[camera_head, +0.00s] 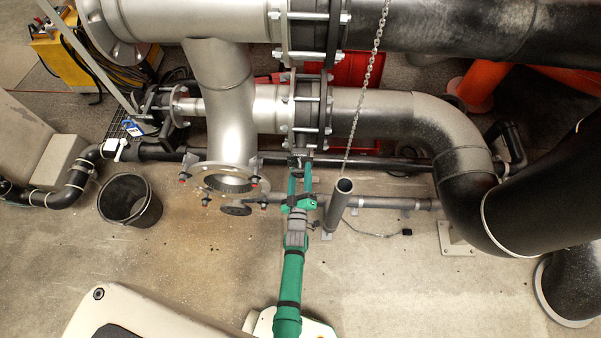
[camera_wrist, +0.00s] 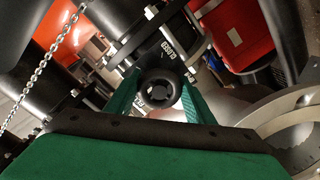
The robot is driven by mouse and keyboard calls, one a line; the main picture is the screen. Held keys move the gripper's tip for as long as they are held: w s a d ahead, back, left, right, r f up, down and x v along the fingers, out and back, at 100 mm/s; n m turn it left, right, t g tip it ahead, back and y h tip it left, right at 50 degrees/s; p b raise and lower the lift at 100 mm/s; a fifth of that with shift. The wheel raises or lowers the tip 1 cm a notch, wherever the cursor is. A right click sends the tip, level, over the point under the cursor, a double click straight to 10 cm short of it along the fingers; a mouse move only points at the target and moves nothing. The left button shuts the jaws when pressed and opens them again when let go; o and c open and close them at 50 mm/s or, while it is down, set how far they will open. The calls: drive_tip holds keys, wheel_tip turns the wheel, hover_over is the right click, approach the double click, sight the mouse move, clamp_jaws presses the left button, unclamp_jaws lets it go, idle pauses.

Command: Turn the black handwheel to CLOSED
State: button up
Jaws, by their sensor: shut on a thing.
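The black handwheel (camera_wrist: 158,90) shows in the wrist view as a round dark piece with a central hub, between my two green fingers. My gripper (camera_wrist: 161,84) is shut on it, one finger at each side. In the head view my gripper (camera_head: 300,172) reaches up to the underside of the flanged pipe joint, where the handwheel is small and mostly hidden. White lettering (camera_wrist: 168,48) shows on the black body behind the wheel, and a smaller white mark shows beside it. I cannot read a pointer position with certainty.
A hanging chain (camera_head: 366,95) and an upright grey tube (camera_head: 338,205) stand just right of my arm. An open flange (camera_head: 228,180) is to the left. A black bucket (camera_head: 130,200) stands on the floor at left. Large pipes (camera_head: 390,110) cross above.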

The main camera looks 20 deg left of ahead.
drive_tip(key=m, duration=0.7)
drive_tip(key=shift+f, duration=0.15)
drive_tip(key=m, duration=0.4)
drive_tip(key=shift+a, duration=0.1)
drive_tip(key=m, duration=0.4)
drive_tip(key=shift+s+a+m, duration=0.1)
drive_tip(key=shift+m, duration=0.2)
drive_tip(key=m, duration=1.3)
drive_tip(key=shift+r, duration=0.25)
drive_tip(key=o, duration=1)
drive_tip(key=shift+a, duration=0.1)
